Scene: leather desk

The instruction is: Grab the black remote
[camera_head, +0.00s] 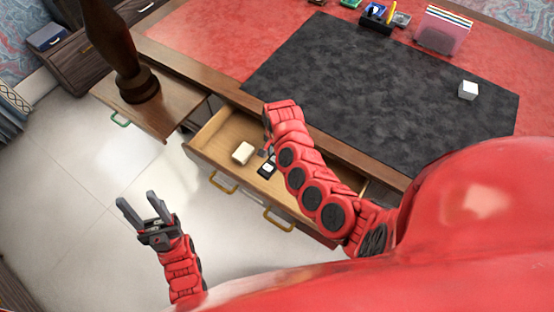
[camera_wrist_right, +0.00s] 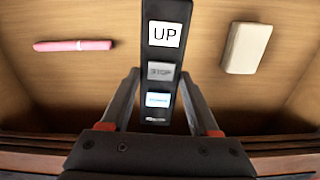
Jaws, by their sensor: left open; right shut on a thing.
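The black remote (camera_wrist_right: 158,95) lies in the open wooden drawer and shows UP, a grey STOP button and a pale lower button in the right wrist view. It also shows small in the head view (camera_head: 267,169), partly hidden by my right arm. My right gripper (camera_wrist_right: 160,100) is shut on the remote, with one finger along each long side. My left gripper (camera_head: 137,197) is open and empty, above the floor left of the drawer.
The drawer (camera_head: 218,168) also holds a cream block (camera_wrist_right: 246,48) and a pink pen-like stick (camera_wrist_right: 72,45). Above it is the desk with a black mat (camera_head: 340,85) and a white cube (camera_head: 468,90). A brown post (camera_head: 115,45) stands on the left.

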